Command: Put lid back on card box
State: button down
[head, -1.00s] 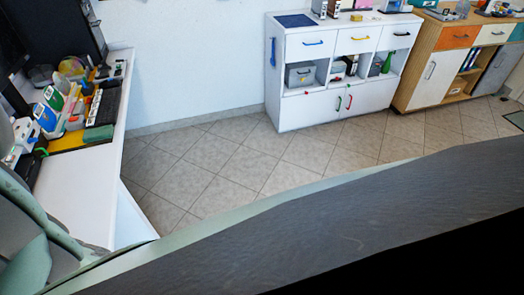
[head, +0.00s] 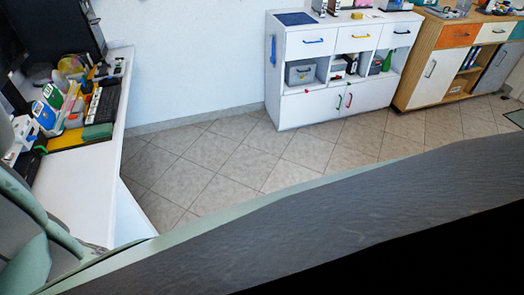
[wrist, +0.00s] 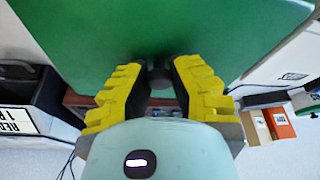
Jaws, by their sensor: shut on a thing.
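My gripper (wrist: 158,85) shows in the wrist view with its two yellow ribbed fingers closed around a small dark round knob (wrist: 158,77). The knob meets a broad flat green panel, which looks like the lid (wrist: 160,25). The panel fills the top of the wrist view and hides what lies behind it. I cannot make out my gripper in the head view. I cannot pick out the card box with certainty in either view.
A white desk (head: 75,195) at the left carries many small items, a dark keyboard and a green piece (head: 98,132). A white cabinet (head: 300,110) stands at the back wall, with a wooden cabinet (head: 424,85) to its right. The tiled floor (head: 235,160) between is clear.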

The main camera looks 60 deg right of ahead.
jog(key=shift+c, duration=1.5)
grip_release()
jog(key=shift+r, duration=0.1)
jog(key=shift+r+p, duration=1.7)
jog(key=shift+r, duration=1.7)
grip_shut()
jog(key=shift+f, duration=0.35)
